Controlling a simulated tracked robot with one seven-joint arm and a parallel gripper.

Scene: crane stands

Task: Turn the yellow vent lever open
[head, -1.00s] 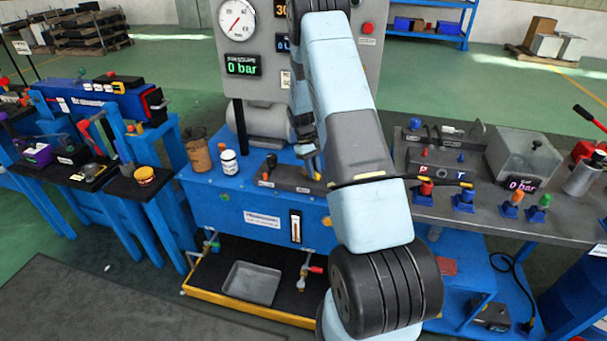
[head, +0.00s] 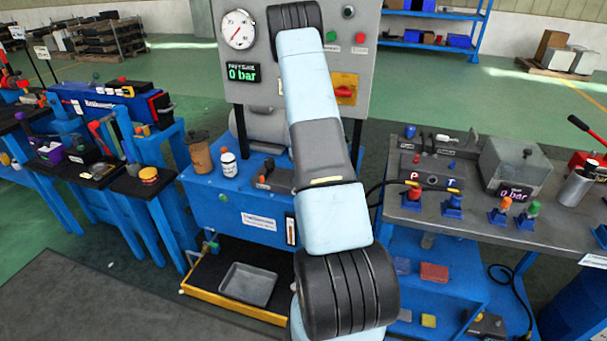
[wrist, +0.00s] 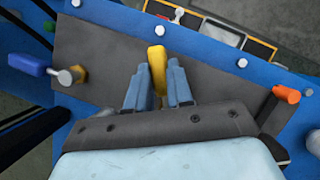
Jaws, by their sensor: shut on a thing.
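The yellow vent lever (wrist: 157,68) shows in the wrist view between the two blue-grey fingers of my gripper (wrist: 157,88). The fingers are closed on it from both sides, and its rounded tip sticks out past them. Its lower part is hidden by the gripper. In the head view my arm covers the lever and the gripper. The dark manifold plate (wrist: 105,52) that carries the lever also shows in part in the head view (head: 272,175).
A blue-handled valve (wrist: 28,65) is left of the lever and an orange-handled one (wrist: 286,94) is right of it. A brown bottle (head: 197,153) and a white jar (head: 228,162) stand left of the manifold. A gauge panel (head: 335,65) rises behind.

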